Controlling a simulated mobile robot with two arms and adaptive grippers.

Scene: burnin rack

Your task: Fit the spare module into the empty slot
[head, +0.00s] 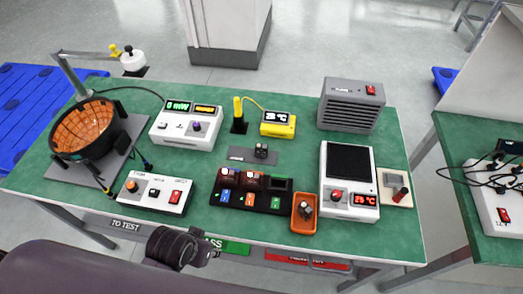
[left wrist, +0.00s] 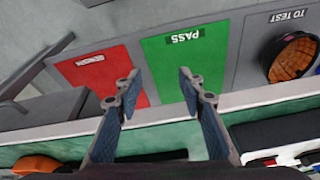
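The black rack (head: 241,207) stands on the green table and holds two brown modules, left (head: 228,174) and middle (head: 252,180). Its right slot (head: 280,185), above a green label, looks empty. A small brownish module-like part (head: 305,208) sits in an orange tray (head: 304,226) just right of the rack. A small dark block (head: 262,151) stands on a grey plate behind the rack; I cannot tell which is the spare module. My left gripper (head: 213,256) is at the table's front edge, in front of the rack; the left wrist view shows its fingers (left wrist: 160,88) open and empty. My right gripper is not in view.
A white box with a red switch (head: 154,193) is left of the rack, a white unit with a black top (head: 349,180) right. A grey heater-like box (head: 351,105) is behind. Green PASS (left wrist: 188,60), red (left wrist: 97,75) and grey TO TEST (left wrist: 250,62) areas lie along the front edge.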

